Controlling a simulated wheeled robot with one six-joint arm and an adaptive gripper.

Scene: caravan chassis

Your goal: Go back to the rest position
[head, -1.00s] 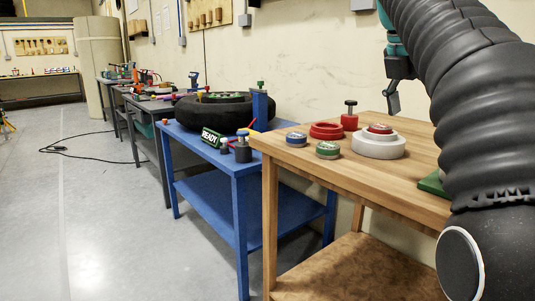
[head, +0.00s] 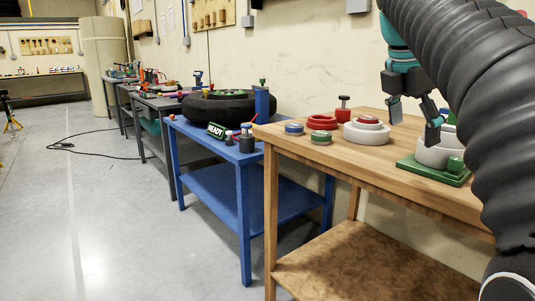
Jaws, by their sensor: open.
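My gripper (head: 414,121) is open and empty, at the upper right of the head view. Its two dark fingers are spread apart above the wooden table (head: 400,195). The right finger overlaps a white ring (head: 435,154) on a green base (head: 433,173); I cannot tell whether it touches. A second white round piece with a red disc on top (head: 367,131) stands to the left of the gripper. My black arm covers the right end of the table.
A red ring (head: 322,122), a red knobbed piece (head: 343,114), a blue disc (head: 294,128) and a green disc (head: 321,138) lie on the table's left part. A blue table (head: 212,147) with a tire (head: 218,109) adjoins it. Open floor (head: 120,230) lies left; a black cable (head: 85,152) crosses it.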

